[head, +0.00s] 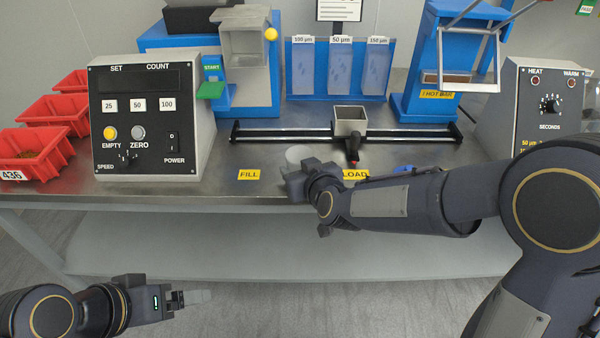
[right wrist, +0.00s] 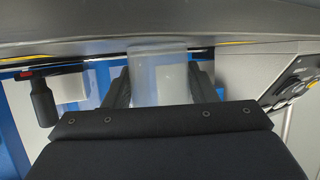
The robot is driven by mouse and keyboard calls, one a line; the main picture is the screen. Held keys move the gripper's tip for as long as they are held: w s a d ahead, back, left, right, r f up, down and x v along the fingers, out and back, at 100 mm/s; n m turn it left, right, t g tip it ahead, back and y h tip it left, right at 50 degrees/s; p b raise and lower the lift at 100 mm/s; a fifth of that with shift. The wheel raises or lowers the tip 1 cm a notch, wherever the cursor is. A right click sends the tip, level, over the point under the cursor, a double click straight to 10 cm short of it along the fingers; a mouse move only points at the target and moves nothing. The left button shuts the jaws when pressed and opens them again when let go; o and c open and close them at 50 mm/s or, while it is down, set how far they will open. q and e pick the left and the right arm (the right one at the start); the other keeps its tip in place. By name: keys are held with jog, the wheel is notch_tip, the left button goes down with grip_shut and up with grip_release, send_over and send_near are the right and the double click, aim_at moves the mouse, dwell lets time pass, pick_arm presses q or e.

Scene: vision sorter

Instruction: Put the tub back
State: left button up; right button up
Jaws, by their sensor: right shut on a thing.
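The tub (head: 298,153) is a small pale, translucent cup near the front edge of the steel bench, between the yellow FILL and LOAD labels. My right gripper (head: 296,182) is shut on it and hides part of it. In the right wrist view the clear tub (right wrist: 160,75) sits between the two dark fingers. I cannot tell whether its base touches the bench. My left gripper (head: 190,298) is low at the left, in front of the bench and away from everything. Its finger gap cannot be made out.
The FILL label (head: 249,174) is left of the tub, and the LOAD label (head: 355,174) is partly behind my right arm. A rail with a square metal hopper (head: 349,121) and black handle stands behind. The counter box (head: 150,120) and red bins (head: 34,152) are at left.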

jog(key=shift+r, duration=0.1)
jog(key=shift+f, duration=0.2)
jog(key=o, duration=1.1)
jog(key=shift+o, duration=0.2)
jog(key=shift+r, duration=0.15)
jog(key=shift+s+r, duration=0.2)
jog(key=s+d+r+m+g+y+p, duration=0.1)
jog(key=s+d+r+p, duration=0.15)
jog(key=s+d, duration=0.45)
jog(key=s+d+r+m+g+p, duration=0.1)
jog(key=s+d+r+m+g, duration=0.15)
jog(key=s+d, duration=0.45)
jog(key=s+d+f+m+g+h, duration=0.1)
jog(key=s+d, duration=0.2)
jog(key=s, duration=0.5)
jog(key=s+d+f+m+g+h, duration=0.1)
jog(key=s+d+g, duration=0.1)
jog(key=s, duration=0.5)
jog(key=shift+s+d+f+m, duration=0.15)
jog(key=shift+s+d+m, duration=0.2)
jog(key=shift+d, duration=0.4)
